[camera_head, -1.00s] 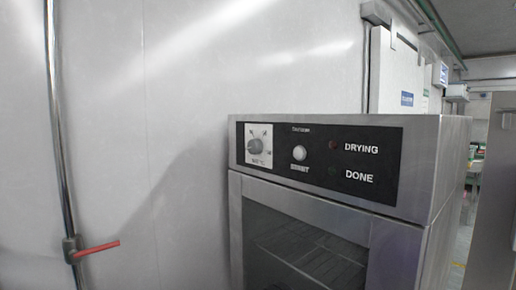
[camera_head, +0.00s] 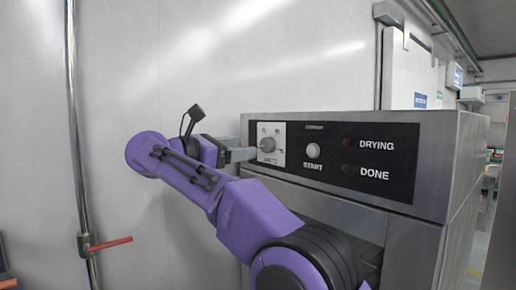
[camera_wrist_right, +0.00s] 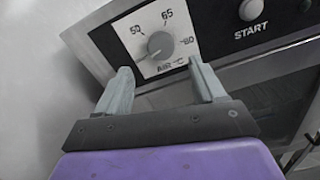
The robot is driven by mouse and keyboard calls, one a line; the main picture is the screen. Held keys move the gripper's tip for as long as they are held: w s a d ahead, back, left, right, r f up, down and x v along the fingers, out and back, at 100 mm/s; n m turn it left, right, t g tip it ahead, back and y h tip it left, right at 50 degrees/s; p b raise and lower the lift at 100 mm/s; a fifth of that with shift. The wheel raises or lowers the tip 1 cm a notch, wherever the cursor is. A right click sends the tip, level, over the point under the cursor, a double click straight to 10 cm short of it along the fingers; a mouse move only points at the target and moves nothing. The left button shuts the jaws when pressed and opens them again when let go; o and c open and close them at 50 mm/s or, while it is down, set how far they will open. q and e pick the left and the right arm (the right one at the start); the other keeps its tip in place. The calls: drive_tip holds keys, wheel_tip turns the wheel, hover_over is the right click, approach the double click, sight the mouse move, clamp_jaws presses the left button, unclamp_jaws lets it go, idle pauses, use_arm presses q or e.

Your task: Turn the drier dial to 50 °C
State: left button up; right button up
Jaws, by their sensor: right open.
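The drier (camera_head: 450,150) is a steel cabinet with a black front panel. Its grey round dial (camera_head: 267,144) sits on a white plate at the panel's left end. In the right wrist view the dial (camera_wrist_right: 160,44) has the marks 50, 65 and 80 around it; I cannot tell clearly which mark it points to. My right gripper (camera_head: 241,155) is just left of the dial in the head view. In the wrist view the right gripper (camera_wrist_right: 160,66) is open and empty, its fingers apart just below the dial. My left gripper is not in view.
A white START button (camera_head: 313,151) is right of the dial, with DRYING and DONE lamps beyond. A vertical metal pipe (camera_head: 72,140) with a red-handled valve (camera_head: 108,244) stands at the left. The wall (camera_head: 110,80) between pipe and drier is bare.

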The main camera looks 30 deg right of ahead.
sight(264, 146)
drive_tip(key=d, duration=0.5)
drive_tip(key=shift+d+r+p, duration=0.15)
drive_tip(key=shift+d+p, duration=0.2)
drive_tip(key=shift+p, duration=0.05)
drive_tip(key=shift+d, duration=0.35)
drive_tip(key=shift+w+d, duration=0.2)
drive_tip(key=c, duration=1.1)
drive_tip(key=shift+o, duration=0.2)
